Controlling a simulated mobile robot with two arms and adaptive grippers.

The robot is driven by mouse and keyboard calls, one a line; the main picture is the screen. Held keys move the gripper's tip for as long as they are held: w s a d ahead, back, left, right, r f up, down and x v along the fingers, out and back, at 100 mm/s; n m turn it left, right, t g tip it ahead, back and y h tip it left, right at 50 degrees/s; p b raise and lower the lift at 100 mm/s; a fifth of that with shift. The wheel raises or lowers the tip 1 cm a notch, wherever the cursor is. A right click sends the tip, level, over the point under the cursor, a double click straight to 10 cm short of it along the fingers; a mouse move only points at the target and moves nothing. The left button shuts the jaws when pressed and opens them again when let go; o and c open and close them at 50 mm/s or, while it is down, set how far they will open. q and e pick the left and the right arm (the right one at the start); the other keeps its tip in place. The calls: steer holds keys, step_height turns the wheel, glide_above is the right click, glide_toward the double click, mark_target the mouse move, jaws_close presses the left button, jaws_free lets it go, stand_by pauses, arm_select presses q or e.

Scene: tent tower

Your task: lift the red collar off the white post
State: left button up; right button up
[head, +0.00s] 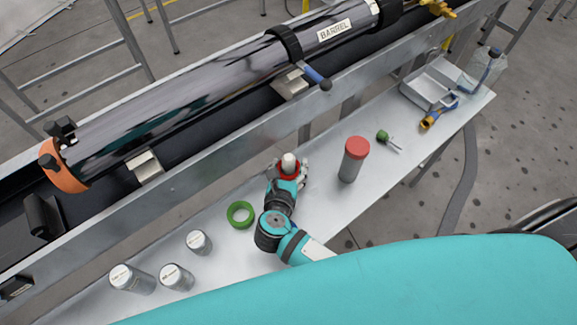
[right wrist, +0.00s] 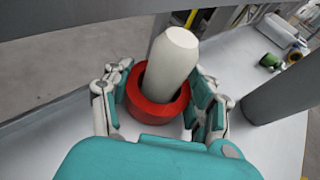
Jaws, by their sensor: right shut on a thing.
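The white post (right wrist: 173,58) stands on the pale bench; its rounded top also shows in the head view (head: 289,161). The red collar (right wrist: 157,111) is around the post, low on it in the right wrist view; part of it shows in the head view (head: 287,175). My right gripper (right wrist: 160,102) has one finger on each side of the collar and is shut on it. The collar's underside is hidden, so I cannot tell whether it touches the bench. My left gripper is not in view.
A green ring (head: 240,214) lies left of my right arm. A grey cylinder with a red lid (head: 353,160) stands to the right. Several silver cans (head: 199,242) stand at the left. A grey tray (head: 430,86) is at the far right. A metal rail (head: 228,145) runs behind the bench.

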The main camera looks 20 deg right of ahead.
steer(key=shift+c, duration=1.2)
steer(key=o, duration=0.5)
steer(key=c, duration=0.6)
steer(key=shift+r+p, duration=4.05)
steer(key=shift+r, duration=0.9)
